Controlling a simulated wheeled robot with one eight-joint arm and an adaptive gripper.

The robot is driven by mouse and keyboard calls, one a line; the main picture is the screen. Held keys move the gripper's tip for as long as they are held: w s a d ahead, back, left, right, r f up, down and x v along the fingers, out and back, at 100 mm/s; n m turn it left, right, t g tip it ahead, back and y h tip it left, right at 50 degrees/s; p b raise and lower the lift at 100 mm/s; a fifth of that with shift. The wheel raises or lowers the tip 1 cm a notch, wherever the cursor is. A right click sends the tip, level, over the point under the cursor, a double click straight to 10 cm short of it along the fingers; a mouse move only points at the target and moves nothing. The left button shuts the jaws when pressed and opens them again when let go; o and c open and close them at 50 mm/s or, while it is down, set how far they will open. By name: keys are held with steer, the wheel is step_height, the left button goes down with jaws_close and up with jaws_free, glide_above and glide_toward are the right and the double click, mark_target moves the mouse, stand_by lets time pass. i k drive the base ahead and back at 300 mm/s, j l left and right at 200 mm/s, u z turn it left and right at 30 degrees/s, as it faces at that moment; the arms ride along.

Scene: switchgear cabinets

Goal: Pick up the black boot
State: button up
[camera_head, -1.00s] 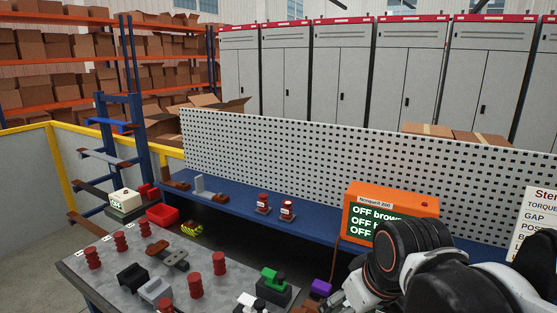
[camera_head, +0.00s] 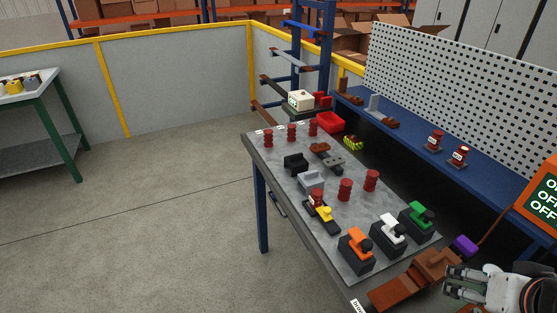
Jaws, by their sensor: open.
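A black boot (camera_head: 295,163), a blocky dark piece, sits on the grey tabletop (camera_head: 282,184) towards its far left part. No part of the boot appears hidden by my arm.
Several red ribbed insulators (camera_head: 345,189) stand around the boot. Orange (camera_head: 357,244), white (camera_head: 391,230) and green (camera_head: 420,214) handled devices occupy the near end. Brown pieces (camera_head: 420,276) lie near my gripper. Open floor (camera_head: 160,210) lies left of the table.

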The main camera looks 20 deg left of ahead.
mark_target(297, 164)
steer(key=u, duration=1.05)
steer(key=z, duration=1.35)
steer(key=u, duration=0.3)
steer(key=i+j+u, duration=0.2)
steer(key=u, duration=0.15)
steer(key=i+j+u, duration=0.2)
steer(key=j+u, duration=0.15)
steer(key=i+j+u, duration=0.1)
steer(key=i+j, duration=0.3)
steer(key=i+j+u, duration=0.15)
steer(key=i+j, duration=0.2)
steer(key=i, duration=0.25)
